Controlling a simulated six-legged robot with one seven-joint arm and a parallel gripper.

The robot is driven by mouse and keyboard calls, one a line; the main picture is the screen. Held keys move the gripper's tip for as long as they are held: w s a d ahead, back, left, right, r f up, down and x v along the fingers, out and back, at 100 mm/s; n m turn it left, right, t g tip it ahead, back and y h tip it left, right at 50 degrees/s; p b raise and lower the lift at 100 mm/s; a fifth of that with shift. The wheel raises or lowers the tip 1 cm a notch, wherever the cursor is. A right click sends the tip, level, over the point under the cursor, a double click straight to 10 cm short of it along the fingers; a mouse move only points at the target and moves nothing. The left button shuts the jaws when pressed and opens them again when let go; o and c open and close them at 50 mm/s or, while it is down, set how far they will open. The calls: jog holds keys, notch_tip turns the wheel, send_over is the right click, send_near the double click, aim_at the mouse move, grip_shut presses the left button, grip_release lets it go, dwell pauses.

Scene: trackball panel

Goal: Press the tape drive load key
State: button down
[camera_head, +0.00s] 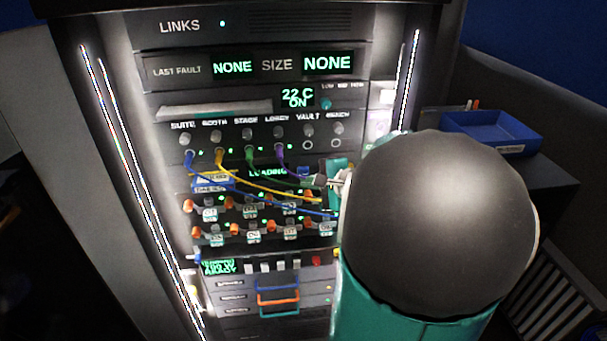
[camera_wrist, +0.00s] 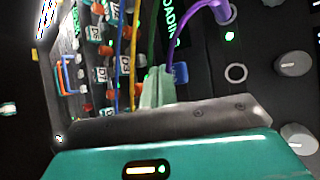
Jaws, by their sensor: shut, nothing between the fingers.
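The tape drive's green display (camera_head: 267,172) reads "LOADING" in the head view. It also shows sideways in the wrist view (camera_wrist: 170,22). A small blue key-like part (camera_wrist: 180,72) sits past the end of that display and looks like the load key; I see no label on it. My gripper (camera_head: 317,181) is shut and empty in front of the panel at the display's right end. In the wrist view its pale fingertips (camera_wrist: 158,74) are right beside the blue part and overlap its edge. I cannot tell whether they touch it.
Yellow (camera_head: 260,185), blue, green and purple patch cables hang across the panel close to my gripper. Several knobs and jacks are above, and orange-capped switches (camera_head: 210,212) below. A blue tray (camera_head: 490,130) stands on a side surface at right. My arm hides the panel's right side.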

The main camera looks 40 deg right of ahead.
jog(key=shift+s, duration=0.1)
jog(key=s+a, duration=0.1)
jog(key=s, duration=0.1)
jog(key=s+a, duration=0.2)
dwell(0.4)
jog(key=shift+d, duration=0.1)
dwell(0.6)
jog(key=s+a+n+g+y, duration=0.1)
jog(key=a+n+g+y, duration=0.4)
jog(key=a+n, duration=1.05)
jog(key=s+a+r+n+g+h, duration=0.2)
jog(key=s+a+n+h, duration=0.3)
jog(key=a, duration=0.6)
jog(key=shift+s+r+h, duration=0.35)
jog(key=shift+s+h, duration=0.25)
jog(key=shift+s, duration=0.55)
